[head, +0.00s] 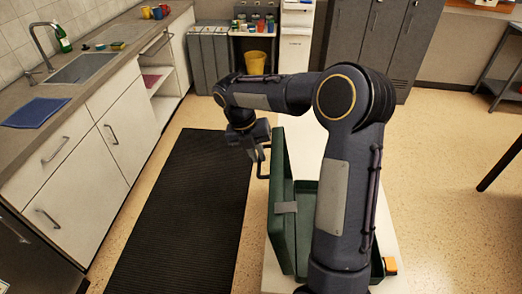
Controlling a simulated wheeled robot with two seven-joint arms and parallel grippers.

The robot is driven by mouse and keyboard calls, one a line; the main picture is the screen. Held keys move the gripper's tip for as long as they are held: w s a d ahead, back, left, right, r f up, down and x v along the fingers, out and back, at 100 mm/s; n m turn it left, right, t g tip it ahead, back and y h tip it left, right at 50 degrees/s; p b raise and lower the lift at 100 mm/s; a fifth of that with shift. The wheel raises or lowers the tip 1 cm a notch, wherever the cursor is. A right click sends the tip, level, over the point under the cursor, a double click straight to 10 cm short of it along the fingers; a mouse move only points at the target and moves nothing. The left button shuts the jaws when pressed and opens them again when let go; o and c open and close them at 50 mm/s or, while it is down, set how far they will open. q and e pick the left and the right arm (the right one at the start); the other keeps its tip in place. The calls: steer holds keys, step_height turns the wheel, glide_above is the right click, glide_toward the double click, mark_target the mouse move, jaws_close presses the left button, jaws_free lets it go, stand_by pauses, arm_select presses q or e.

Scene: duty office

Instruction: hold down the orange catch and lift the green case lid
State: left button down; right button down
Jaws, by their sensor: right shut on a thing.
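The green case (306,187) stands on a pale surface, partly hidden behind my right arm. Its green lid (280,222) stands raised, nearly upright, on the left side of the case, with a grey plate on its inner face. The orange catch (390,266) shows at the right of the case, beside my arm, with nothing pressing on it that I can see. My right gripper (261,158) reaches over to the lid's outer left side and is shut on the dark lid handle (262,177). My left gripper is out of view.
A black floor mat (180,215) lies left of the pale table (295,136). A counter with a sink (82,67) and a blue mat (36,113) runs along the left. A yellow bin (254,62) and grey lockers (383,37) stand at the back. The floor at right is mostly clear.

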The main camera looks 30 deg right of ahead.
steer(key=c, duration=1.5)
jaws_free()
steer(key=v, duration=0.8)
steer(key=shift+f, duration=0.1)
